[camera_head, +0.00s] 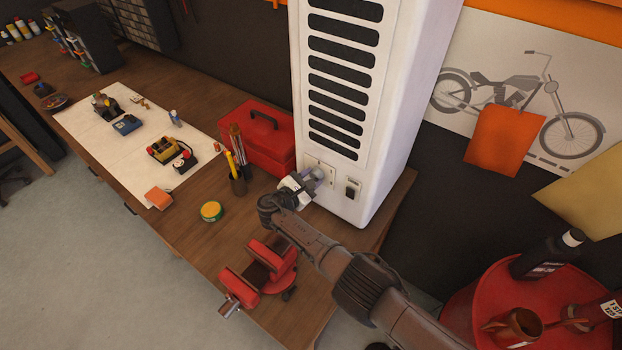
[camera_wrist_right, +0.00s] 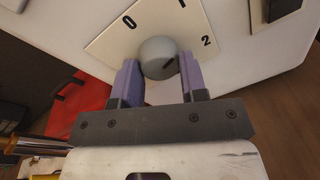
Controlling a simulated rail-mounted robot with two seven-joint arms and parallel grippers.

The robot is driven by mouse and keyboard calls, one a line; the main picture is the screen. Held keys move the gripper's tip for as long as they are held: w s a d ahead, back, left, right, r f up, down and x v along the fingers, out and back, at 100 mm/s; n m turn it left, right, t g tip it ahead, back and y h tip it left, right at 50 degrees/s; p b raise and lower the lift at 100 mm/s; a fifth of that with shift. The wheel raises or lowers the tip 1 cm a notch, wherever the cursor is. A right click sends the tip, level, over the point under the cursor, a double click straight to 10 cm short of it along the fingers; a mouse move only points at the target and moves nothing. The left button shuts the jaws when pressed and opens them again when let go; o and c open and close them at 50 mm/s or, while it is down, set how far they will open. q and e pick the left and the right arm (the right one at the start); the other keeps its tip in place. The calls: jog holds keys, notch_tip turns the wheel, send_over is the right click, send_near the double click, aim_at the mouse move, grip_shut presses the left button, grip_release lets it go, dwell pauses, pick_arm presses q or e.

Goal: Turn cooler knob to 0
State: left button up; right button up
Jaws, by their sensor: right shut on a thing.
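The white cooler (camera_head: 395,110) stands upright on the workbench, with dark vent slots down its front. Its round grey knob (camera_wrist_right: 158,57) sits on a pale dial plate (camera_wrist_right: 194,22) marked 0, 1 and 2. A short dark mark shows on the right part of the knob, on the side of the 2. My right gripper (camera_wrist_right: 160,82) is shut on the knob, one purple finger on each side. In the head view the right gripper (camera_head: 308,182) is at the lower front of the cooler and partly hides the plate. My left gripper is out of view.
A dark switch (camera_head: 351,190) sits right of the dial. A red toolbox (camera_head: 262,145) and a cup of tools (camera_head: 237,184) stand left of the cooler. A red round table (camera_head: 490,290) holds bottles at right.

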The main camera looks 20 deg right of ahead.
jog(key=shift+n, duration=1.2)
jog(key=shift+f+n+g+h+b, duration=0.15)
jog(key=shift+n+h+b, duration=0.5)
jog(key=shift+n, duration=1.8)
jog(key=shift+r+n+g+h+b, duration=0.1)
jog(key=shift+n+g+h+b, duration=0.2)
jog(key=shift+n+b, duration=1.4)
jog(key=shift+n+p, duration=0.7)
jog(key=shift+n, duration=0.35)
jog(key=o, duration=0.9)
jog(key=shift+f, duration=0.1)
jog(key=shift+s+a, duration=0.1)
